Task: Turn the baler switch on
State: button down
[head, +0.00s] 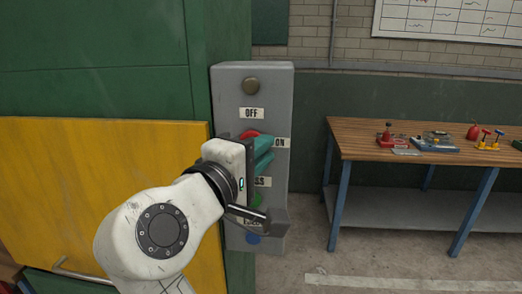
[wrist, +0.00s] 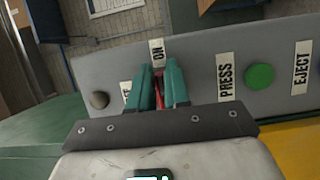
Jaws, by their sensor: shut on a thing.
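The grey control box (head: 280,85) of the baler stands upright against the green machine. Its red switch (head: 249,133) shows just above my gripper, below the OFF label (head: 251,113) and left of the ON label (head: 283,143). My gripper (head: 264,150) is at the box face, its teal fingers shut on the red switch. In the wrist view a strip of the red switch (wrist: 159,92) shows between the fingers (wrist: 162,75). The ON label (wrist: 157,51) is just beyond the fingertips. The fingers hide most of the switch, so I cannot tell its exact angle.
A green button (wrist: 260,77) by the PRESS label and a blue button (head: 253,239) are below the switch. A dark round knob (head: 251,85) is at the box top. A yellow panel (head: 60,180) lies left, a workbench (head: 350,150) with tools right.

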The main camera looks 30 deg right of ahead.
jog(key=shift+w+a, duration=0.2)
jog(key=shift+w, duration=0.1)
jog(key=c, duration=1.4)
grip_release()
jog(key=shift+o, duration=1.2)
jog(key=shift+w, duration=0.15)
jog(key=b+v, duration=0.1)
jog(key=v, duration=1)
jog(key=shift+b, duration=0.4)
jog(key=shift+d, duration=0.1)
